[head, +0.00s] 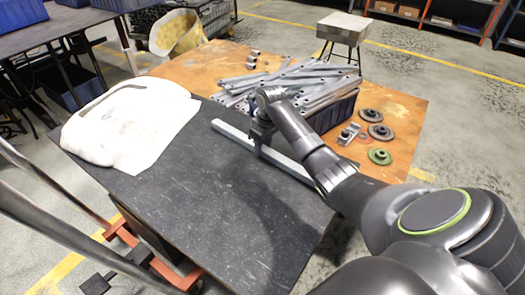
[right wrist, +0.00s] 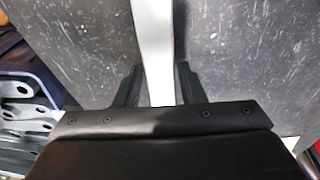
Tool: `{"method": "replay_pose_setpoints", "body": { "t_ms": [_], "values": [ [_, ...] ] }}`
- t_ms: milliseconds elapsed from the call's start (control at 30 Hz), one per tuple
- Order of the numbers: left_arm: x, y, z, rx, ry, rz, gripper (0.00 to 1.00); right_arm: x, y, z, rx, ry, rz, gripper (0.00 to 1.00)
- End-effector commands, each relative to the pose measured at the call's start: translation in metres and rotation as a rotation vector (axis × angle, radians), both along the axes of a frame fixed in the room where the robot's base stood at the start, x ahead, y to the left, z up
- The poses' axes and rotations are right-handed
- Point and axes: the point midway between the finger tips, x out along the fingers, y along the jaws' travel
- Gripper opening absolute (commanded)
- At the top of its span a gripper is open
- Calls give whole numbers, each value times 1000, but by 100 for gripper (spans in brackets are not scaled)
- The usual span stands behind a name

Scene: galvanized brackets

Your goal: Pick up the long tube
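The long tube (head: 230,131) is a pale grey square-section bar. It lies diagonally across the black part of the table, beside the pile of metal pieces. My right gripper (head: 259,146) is over the middle of the tube, pointing down. In the right wrist view the tube (right wrist: 158,50) runs between the two fingers of the right gripper (right wrist: 160,68). The fingers are open, one on each side, with a narrow gap to the tube. Part of the tube is hidden behind my right arm in the head view. My left gripper is not in view.
A dark crate (head: 334,115) heaped with galvanized brackets (head: 290,80) stands just behind the tube. Round metal parts (head: 380,132) lie at the right on the wooden top. A white cloth-like bag (head: 120,125) lies at the left. The black surface (head: 215,205) in front is clear.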

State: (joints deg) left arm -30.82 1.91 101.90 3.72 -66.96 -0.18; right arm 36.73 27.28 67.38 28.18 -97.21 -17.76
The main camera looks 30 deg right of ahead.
Motion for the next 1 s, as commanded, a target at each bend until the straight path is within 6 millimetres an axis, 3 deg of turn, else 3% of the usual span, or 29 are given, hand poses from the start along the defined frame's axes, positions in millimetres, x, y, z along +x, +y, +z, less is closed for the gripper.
{"method": "replay_pose_setpoints", "body": {
  "t_ms": [33, 267, 667, 767, 1000],
  "values": [
    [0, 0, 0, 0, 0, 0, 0, 0, 0, 0, 0, 0, 0, 29],
    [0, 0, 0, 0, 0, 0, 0, 0, 0, 0, 0, 0, 0, 0],
    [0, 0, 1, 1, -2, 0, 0, 1, 0, 5, -1, -3, 1, 0],
    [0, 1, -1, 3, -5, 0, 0, 1, 0, 14, -2, -6, 1, 0],
    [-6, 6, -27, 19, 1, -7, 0, 2, 0, 54, -2, -8, 0, 0]
  ]
}}
